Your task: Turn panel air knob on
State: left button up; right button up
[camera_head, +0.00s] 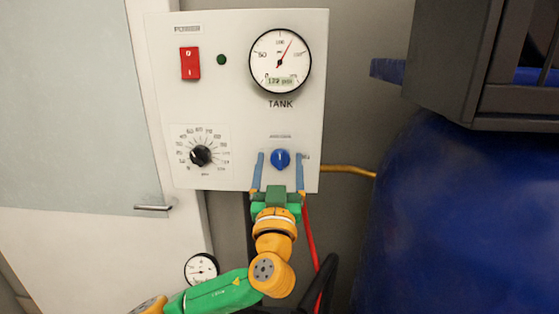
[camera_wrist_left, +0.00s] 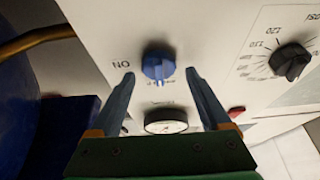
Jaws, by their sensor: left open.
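The blue air knob (camera_head: 280,159) is at the lower right of the white control panel (camera_head: 235,110). It also shows in the left wrist view (camera_wrist_left: 158,65), with an "ON" label to its left there. My left gripper (camera_head: 279,163) is open, with one blue finger on each side of the knob. In the left wrist view its fingertips (camera_wrist_left: 159,75) stand apart, with gaps between them and the knob. I cannot tell how near the tips are to the panel face. My right gripper is not in view.
The panel also bears a red power switch (camera_head: 190,63), a green light (camera_head: 222,59), a tank gauge (camera_head: 280,61) and a black dial knob (camera_head: 200,155). A large blue tank (camera_head: 455,220) stands at the right. A yellow hose (camera_head: 345,169) and a red hose (camera_head: 310,240) run nearby.

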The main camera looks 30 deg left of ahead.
pick_arm(q)
grip_shut()
